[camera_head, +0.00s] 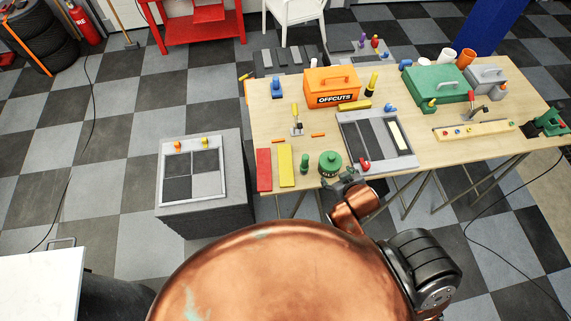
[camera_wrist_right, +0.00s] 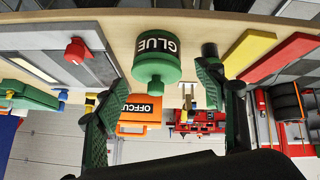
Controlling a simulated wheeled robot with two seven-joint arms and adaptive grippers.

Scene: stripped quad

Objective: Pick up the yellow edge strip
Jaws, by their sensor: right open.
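The yellow edge strip (camera_head: 286,166) lies flat near the front left edge of the workbench, beside a red strip (camera_head: 264,169). In the right wrist view, which is upside down, the yellow strip (camera_wrist_right: 249,50) shows right of the green glue pot (camera_wrist_right: 156,65). Nothing is seen held. My left gripper is out of view.
A small dark green bottle (camera_head: 304,164) stands between the yellow strip and the glue pot. A panel tray (camera_head: 375,140) with a red knob lies to the right. An orange OFFCUTS box (camera_head: 331,87) stands behind. A grey stand (camera_head: 205,213) is left of the bench.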

